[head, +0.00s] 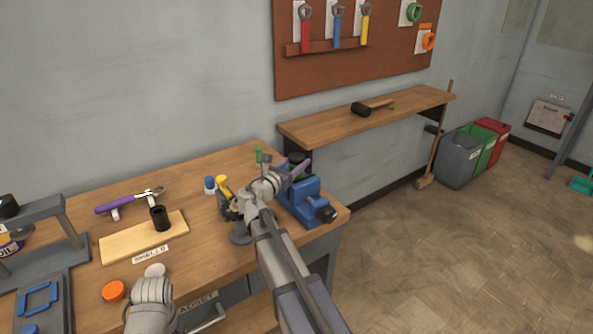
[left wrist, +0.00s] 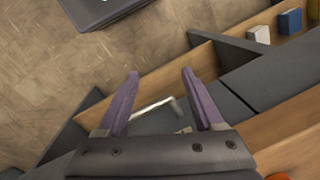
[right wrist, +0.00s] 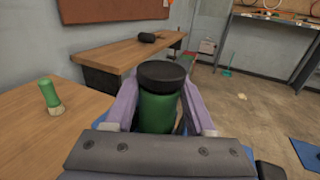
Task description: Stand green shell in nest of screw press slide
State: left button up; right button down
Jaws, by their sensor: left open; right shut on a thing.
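My right gripper (head: 295,170) is shut on a green cylinder with a black top (right wrist: 160,105), upright between the purple fingers near the blue vise (head: 300,205); I take this for the green shell. In the head view the arm hides part of it. A smaller green piece with a pale base (right wrist: 49,97) stands on the bench, apart from the gripper. A grey frame (head: 55,222) with a blue outlined recess (head: 38,298) before it, at far left, may be the screw press and nest. My left gripper (left wrist: 158,105) is open and empty.
A wooden board (head: 125,244) holds a black cylinder (head: 160,218). A purple-handled tool (head: 125,202), an orange disc (head: 113,291) and blue and yellow items lie on the bench. A wall shelf (head: 340,125) bears a mallet.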

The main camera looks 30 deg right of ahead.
pick_arm(q)
jog(key=shift+r, duration=0.1)
pick_arm(e)
jog(key=shift+r, duration=0.1)
notch_tip(320, 180, up, 10)
jog(key=p, duration=1)
pick_arm(q)
notch_tip(320, 180, up, 10)
jog(key=shift+c, duration=0.2)
